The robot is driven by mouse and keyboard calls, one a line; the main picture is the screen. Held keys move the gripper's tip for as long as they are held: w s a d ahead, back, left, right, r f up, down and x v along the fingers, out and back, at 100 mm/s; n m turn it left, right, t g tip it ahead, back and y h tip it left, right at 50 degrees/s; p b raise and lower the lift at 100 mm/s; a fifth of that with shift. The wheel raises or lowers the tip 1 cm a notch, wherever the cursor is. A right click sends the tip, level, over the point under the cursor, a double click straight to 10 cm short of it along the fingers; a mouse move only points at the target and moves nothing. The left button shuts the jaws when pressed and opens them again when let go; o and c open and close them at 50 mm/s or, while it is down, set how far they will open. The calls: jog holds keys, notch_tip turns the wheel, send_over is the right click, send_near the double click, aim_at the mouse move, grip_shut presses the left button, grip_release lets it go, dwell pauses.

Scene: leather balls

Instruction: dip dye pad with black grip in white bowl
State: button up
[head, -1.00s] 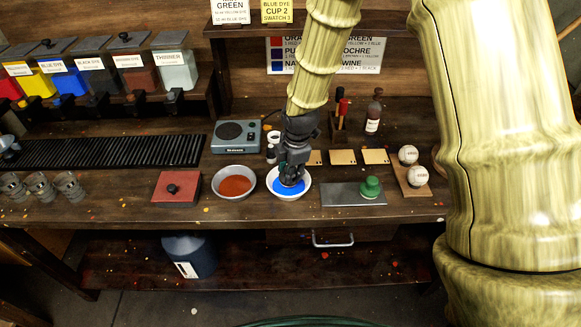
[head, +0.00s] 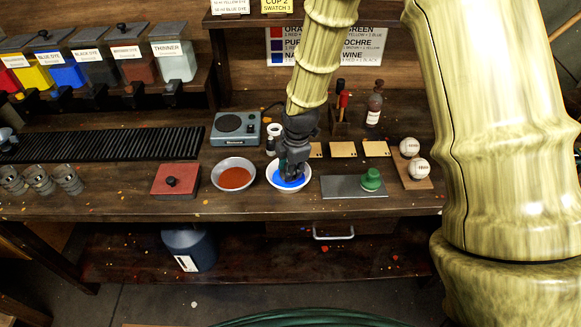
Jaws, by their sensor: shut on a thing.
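The white bowl (head: 273,186) stands near the front of the bench and holds bright blue dye. My gripper (head: 291,174) points down into the bowl from above, its fingertips close to the dye. It is shut on the dye pad with black grip, which I cannot tell apart from the dark fingers. Whether the pad touches the dye is hidden.
A metal bowl of orange-red dye (head: 235,178) stands just left of the white bowl. A red block with a black knob (head: 172,184) is further left. At right, a green-knobbed pad (head: 371,180) sits on a grey plate (head: 340,187). Two white balls (head: 418,168) lie beyond.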

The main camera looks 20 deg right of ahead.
jog(key=shift+r, duration=0.1)
dwell(0.4)
jog(key=shift+r+p, duration=2.75)
jog(key=shift+r, duration=0.5)
jog(key=shift+r+p, duration=1.7)
jog(key=shift+r, duration=0.3)
jog(key=shift+f, duration=0.1)
